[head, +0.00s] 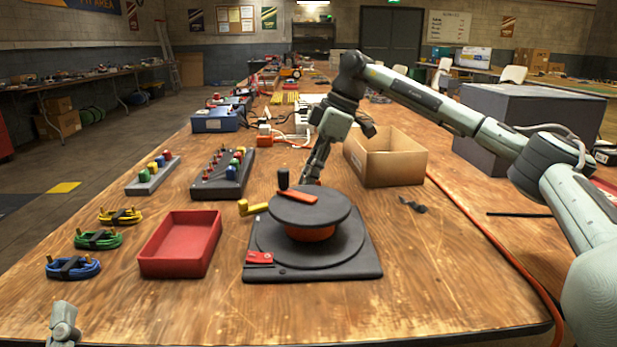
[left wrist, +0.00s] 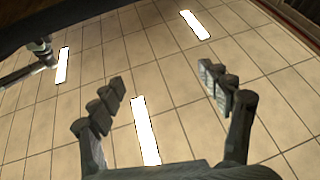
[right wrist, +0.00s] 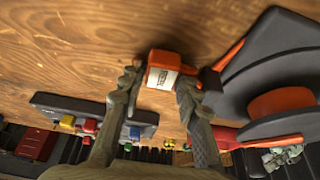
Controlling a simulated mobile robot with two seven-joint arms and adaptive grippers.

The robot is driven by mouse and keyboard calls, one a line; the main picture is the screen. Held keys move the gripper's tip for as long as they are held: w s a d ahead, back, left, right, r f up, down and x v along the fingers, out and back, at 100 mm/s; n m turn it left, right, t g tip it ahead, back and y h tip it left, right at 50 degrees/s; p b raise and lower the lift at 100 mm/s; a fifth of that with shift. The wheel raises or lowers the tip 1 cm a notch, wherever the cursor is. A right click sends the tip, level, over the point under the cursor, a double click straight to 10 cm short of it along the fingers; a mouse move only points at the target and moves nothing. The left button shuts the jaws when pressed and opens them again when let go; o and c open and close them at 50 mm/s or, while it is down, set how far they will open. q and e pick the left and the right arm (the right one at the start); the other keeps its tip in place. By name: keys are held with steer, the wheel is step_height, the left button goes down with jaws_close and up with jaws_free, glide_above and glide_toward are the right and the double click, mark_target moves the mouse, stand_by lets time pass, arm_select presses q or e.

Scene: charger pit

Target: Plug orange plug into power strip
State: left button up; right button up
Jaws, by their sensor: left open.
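My right gripper (right wrist: 158,88) is shut on an orange block with a white label, the orange plug (right wrist: 163,72), with one finger along each side. In the head view the right gripper (head: 311,178) points down behind the round black turntable, which hides its fingertips and the plug. The white power strip (head: 302,118) lies farther back on the table, with orange pieces and cables beside it. My left gripper (left wrist: 165,90) is open and empty, with only tiles and bright light panels behind it. A bit of my left arm shows at the lower left of the head view.
The turntable (head: 345,262) stands close in front of the right gripper. An open cardboard box (head: 385,160) is just to its right. A rack of coloured pegs (head: 222,178), a red tray (head: 180,243) and coiled cables (head: 73,268) are at left. An orange cable (head: 485,232) runs along the right.

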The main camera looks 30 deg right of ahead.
steer(key=shift+o, duration=1.2)
arm_select(q)
steer(key=shift+f, duration=0.1)
arm_select(e)
steer(key=shift+f+b, duration=0.1)
steer(key=shift+b, duration=0.2)
steer(key=shift+f+b, duration=0.1)
steer(key=shift+b, duration=0.5)
steer(key=p+v, duration=0.2)
steer(key=v, duration=0.4)
steer(key=shift+d+r, duration=0.1)
steer(key=shift+r, duration=0.25)
arm_select(q)
steer(key=shift+w+d+f+g, duration=0.2)
steer(key=shift+f+g, duration=0.45)
steer(key=shift+g, duration=0.05)
arm_select(e)
steer(key=shift+s+d+r, duration=0.15)
steer(key=shift+d+r, duration=0.1)
steer(key=shift+r, duration=0.35)
